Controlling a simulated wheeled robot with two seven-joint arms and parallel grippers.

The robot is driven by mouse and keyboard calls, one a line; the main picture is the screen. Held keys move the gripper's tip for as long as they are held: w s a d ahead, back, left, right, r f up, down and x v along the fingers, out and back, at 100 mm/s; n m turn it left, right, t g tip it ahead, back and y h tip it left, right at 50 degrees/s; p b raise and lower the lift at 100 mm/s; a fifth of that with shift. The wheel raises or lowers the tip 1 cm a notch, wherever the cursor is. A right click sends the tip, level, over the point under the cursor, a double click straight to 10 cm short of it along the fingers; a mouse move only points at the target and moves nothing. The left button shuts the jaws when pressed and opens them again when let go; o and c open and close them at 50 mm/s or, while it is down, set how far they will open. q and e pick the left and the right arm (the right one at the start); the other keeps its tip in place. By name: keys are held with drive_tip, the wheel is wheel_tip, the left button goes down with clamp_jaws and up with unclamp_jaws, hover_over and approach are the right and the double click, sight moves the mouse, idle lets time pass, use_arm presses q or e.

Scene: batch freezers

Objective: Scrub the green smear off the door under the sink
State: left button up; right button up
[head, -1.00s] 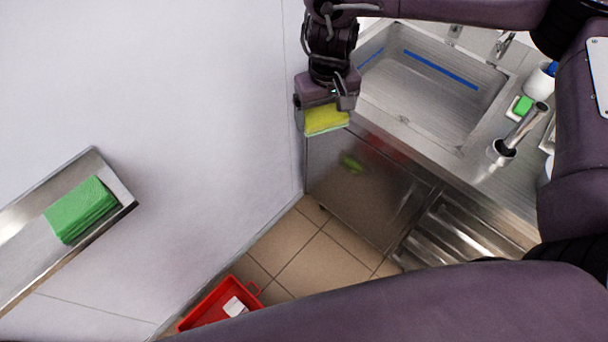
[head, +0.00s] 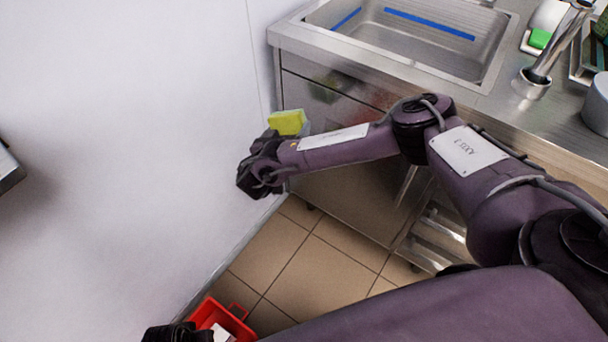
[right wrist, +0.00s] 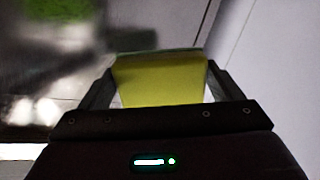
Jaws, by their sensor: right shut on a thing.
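My right gripper (head: 280,137) is shut on a yellow sponge (head: 288,121), which has a thin pale-green layer at its edge. The sponge also shows between the fingers in the right wrist view (right wrist: 162,80). The steel door (head: 345,192) under the sink (head: 425,42) is shut. The smear is blurred at the top left of the right wrist view (right wrist: 58,10). My right forearm hides part of the door.
A white wall (head: 130,130) stands close on the left of the door. A red tray (head: 228,320) lies on the tiled floor (head: 300,260). A tap and a green block (head: 540,38) are on the counter at the right. Open steel shelving is right of the door.

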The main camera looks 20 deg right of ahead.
drive_tip(key=s+d+f+m+g+h+b, duration=0.2)
drive_tip(key=s+f+m+h+b, duration=0.15)
drive_tip(key=s+f, duration=0.2)
use_arm(q)
drive_tip(key=w+d+r+m+t+h+b, duration=0.2)
drive_tip(key=w+d+r+t+b, duration=0.15)
drive_tip(key=d+b, duration=0.35)
drive_tip(key=w+d+r+t+h+b, duration=0.2)
drive_tip(key=w+d+r+t+h, duration=0.1)
drive_tip(key=w+r+t, duration=0.6)
drive_tip(key=shift+w+d+r+h+b, duration=0.35)
drive_tip(key=shift+w+r+h, duration=0.15)
drive_tip(key=shift+r, duration=1.75)
use_arm(e)
drive_tip(key=shift+h, duration=0.55)
drive_tip(key=shift+s+d+f+x, duration=0.1)
drive_tip(key=shift+x, duration=0.85)
drive_tip(key=shift+s+d+f+x, duration=0.1)
drive_tip(key=shift+x, duration=0.85)
drive_tip(key=shift+s+f+x, duration=0.1)
drive_tip(key=shift+x, duration=0.9)
use_arm(q)
drive_tip(key=shift+f+b, duration=0.45)
drive_tip(key=shift+f, duration=0.1)
use_arm(e)
drive_tip(key=shift+x, duration=0.9)
